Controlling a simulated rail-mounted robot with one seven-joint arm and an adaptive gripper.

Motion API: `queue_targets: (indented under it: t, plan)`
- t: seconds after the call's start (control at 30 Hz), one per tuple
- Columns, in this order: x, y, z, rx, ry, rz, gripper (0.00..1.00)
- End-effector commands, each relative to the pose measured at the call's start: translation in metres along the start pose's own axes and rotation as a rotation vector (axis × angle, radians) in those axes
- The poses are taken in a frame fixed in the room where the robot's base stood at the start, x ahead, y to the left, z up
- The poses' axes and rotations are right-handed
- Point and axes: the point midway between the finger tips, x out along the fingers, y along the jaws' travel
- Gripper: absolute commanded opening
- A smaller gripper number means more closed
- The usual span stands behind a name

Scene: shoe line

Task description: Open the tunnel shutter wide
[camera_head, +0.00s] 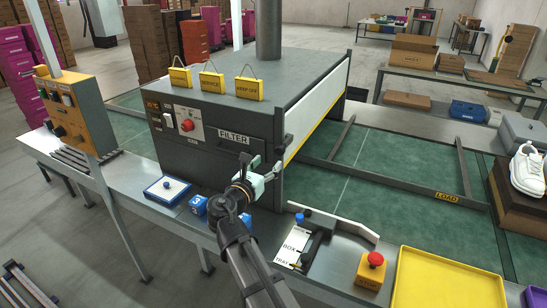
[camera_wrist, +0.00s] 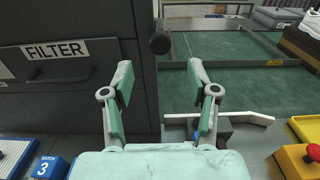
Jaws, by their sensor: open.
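The tunnel (camera_head: 225,80) is a large dark grey box on the bench. What looks like its shutter is a white panel (camera_head: 322,103) with a yellow lower edge, covering much of the right side. A dark round knob (camera_wrist: 160,42) stands out at the tunnel's near right corner; it also shows in the head view (camera_head: 287,140). I cannot tell how it joins the panel. My gripper (camera_head: 264,164) is in front of this corner. In the wrist view my gripper (camera_wrist: 160,74) is open and empty, with the knob beyond the fingertips, roughly centred between them.
The FILTER drawer front (camera_wrist: 56,50) is left of my gripper. Blue batch blocks (camera_head: 198,204) and a blue-edged tray (camera_head: 167,190) sit on the near bench. The green conveyor (camera_head: 400,165) is mostly clear.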

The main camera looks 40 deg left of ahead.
Motion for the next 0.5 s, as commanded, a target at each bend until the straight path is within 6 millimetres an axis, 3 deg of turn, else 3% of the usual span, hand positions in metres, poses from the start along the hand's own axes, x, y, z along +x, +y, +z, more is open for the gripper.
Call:
queue_targets:
  t: [0.2,0.5]
  plan:
    - [-0.024,-0.001,0.000,0.000,0.000,0.000,0.59]
    - [-0.028,0.000,0.000,0.000,0.000,-0.001,0.59]
